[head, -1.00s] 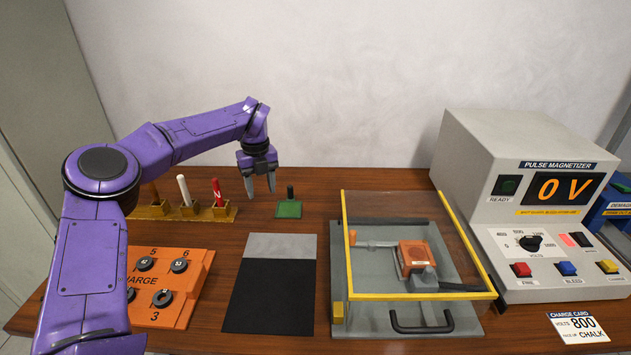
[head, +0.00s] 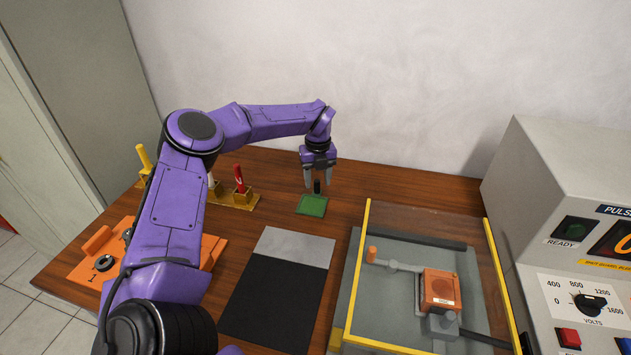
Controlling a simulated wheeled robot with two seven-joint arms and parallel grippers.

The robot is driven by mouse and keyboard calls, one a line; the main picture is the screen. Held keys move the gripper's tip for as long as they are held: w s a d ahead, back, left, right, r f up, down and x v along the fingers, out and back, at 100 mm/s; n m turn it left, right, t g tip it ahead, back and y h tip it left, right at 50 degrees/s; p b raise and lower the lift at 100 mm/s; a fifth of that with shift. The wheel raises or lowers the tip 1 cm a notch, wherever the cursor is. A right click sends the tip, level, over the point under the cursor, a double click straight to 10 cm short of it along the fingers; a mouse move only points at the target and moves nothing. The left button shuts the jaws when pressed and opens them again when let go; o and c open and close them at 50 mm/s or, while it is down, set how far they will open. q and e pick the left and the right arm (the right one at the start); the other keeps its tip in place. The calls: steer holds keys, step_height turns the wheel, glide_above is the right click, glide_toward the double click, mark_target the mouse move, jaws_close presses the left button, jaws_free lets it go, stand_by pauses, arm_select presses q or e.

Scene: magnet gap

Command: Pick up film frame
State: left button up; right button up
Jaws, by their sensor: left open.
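The film frame appears to be the small green square (head: 311,205) with a dark upright knob (head: 317,186), lying flat on the wooden table near the back. My left gripper (head: 318,182) points down over it, with its two fingers apart around the knob or just behind it in the view. I cannot tell whether the fingers touch the knob. Nothing is visibly held. My right gripper is not in view.
A clear-lidded fixture with a yellow rim (head: 358,280) stands to the right, and the pulse magnetizer (head: 560,190) beyond it. A grey and black mat (head: 275,300) lies in front. A pen holder (head: 240,203) and an orange board (head: 213,250) are left.

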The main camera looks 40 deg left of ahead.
arm_select(q)
step_height(320, 180, down, 2)
steer(key=shift+s+a+f, duration=0.1)
jaws_close()
